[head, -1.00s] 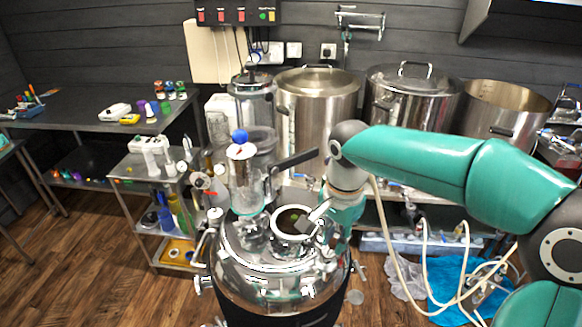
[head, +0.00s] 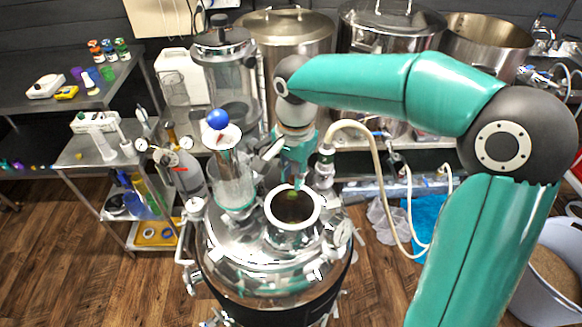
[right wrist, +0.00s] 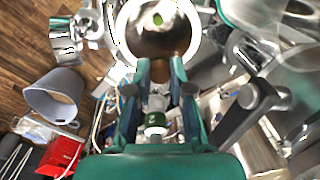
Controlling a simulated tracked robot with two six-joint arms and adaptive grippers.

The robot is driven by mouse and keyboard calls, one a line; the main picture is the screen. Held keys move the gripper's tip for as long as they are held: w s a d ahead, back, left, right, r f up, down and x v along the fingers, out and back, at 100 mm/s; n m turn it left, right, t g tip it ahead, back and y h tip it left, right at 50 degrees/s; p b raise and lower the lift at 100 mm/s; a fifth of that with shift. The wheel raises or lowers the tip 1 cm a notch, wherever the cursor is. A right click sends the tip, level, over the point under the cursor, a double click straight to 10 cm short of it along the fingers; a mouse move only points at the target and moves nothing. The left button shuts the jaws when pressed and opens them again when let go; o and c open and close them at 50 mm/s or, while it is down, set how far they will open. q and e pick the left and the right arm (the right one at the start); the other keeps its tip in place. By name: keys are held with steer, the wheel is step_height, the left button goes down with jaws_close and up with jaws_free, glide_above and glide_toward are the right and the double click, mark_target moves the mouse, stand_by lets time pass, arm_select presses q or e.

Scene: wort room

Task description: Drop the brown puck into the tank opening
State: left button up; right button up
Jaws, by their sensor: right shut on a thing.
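The steel tank (head: 265,265) stands at the front with a round, white-rimmed opening (head: 292,226) in its lid. A small green thing shows inside the opening, in the right wrist view (right wrist: 158,19) too. My right gripper (head: 298,182) points down at the far edge of the opening. In the right wrist view its fingers (right wrist: 160,72) are close together just below the opening's rim. My left gripper is not in view.
A glass cylinder with a blue ball on top (head: 218,119) stands on the lid left of the opening. A hose fitting (head: 325,160) rises close to my right gripper. Large steel pots (head: 285,45) stand behind. A shelf cart (head: 95,150) is at left.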

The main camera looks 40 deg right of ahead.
step_height(320, 180, down, 7)
steer(key=b, duration=0.4)
steer(key=shift+b, duration=0.35)
steer(key=o, duration=0.7)
steer(key=shift+r, duration=0.1)
step_height(320, 180, up, 10)
steer(key=shift+r, duration=0.2)
steer(key=shift+s+r, duration=0.15)
steer(key=shift+r, duration=0.55)
